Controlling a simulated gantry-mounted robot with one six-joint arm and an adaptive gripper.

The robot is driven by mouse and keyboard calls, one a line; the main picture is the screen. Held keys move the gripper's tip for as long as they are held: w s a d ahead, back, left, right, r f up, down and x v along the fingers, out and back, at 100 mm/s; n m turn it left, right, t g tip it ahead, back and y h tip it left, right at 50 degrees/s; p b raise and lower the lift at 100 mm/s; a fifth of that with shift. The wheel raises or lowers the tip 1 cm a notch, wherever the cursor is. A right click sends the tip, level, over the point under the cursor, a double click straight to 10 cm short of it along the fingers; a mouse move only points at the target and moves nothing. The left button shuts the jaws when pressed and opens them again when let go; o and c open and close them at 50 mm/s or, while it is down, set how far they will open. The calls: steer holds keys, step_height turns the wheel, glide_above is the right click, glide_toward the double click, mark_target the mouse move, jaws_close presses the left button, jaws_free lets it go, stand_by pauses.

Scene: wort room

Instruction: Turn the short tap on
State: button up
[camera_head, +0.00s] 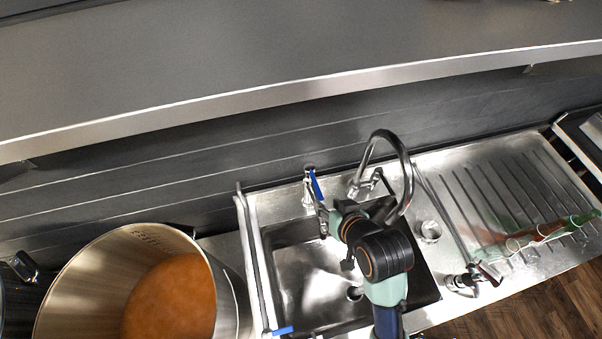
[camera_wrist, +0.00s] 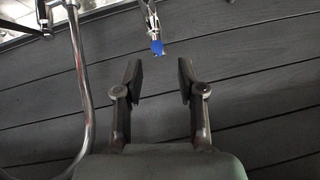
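The short tap (camera_head: 308,190) stands at the back edge of the sink, left of the tall curved tap (camera_head: 407,165). Its blue lever (camera_head: 316,185) leans beside its top in the head view. In the wrist view the blue lever end (camera_wrist: 157,47) shows just above the gap between my fingertips, with the metal tap body (camera_wrist: 149,14) behind it. My gripper (camera_wrist: 160,75) is open and empty, its two fingers apart. In the head view my gripper (camera_head: 325,217) is close to the short tap, partly hidden by my wrist. I cannot tell whether it touches the lever.
The tall tap's pipe (camera_wrist: 82,90) runs down the left of the wrist view. The sink basin (camera_head: 300,275) lies under my arm. A large steel pot (camera_head: 235,300) with brown liquid stands left. Green glassware (camera_head: 550,230) lies on the drainboard (camera_head: 480,190) at right. A dark wall is behind.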

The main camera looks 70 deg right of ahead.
mark_target(322, 199)
steer(key=x, duration=0.7)
steer(key=shift+d+f, duration=0.2)
steer(key=shift+d, duration=0.05)
jaws_close()
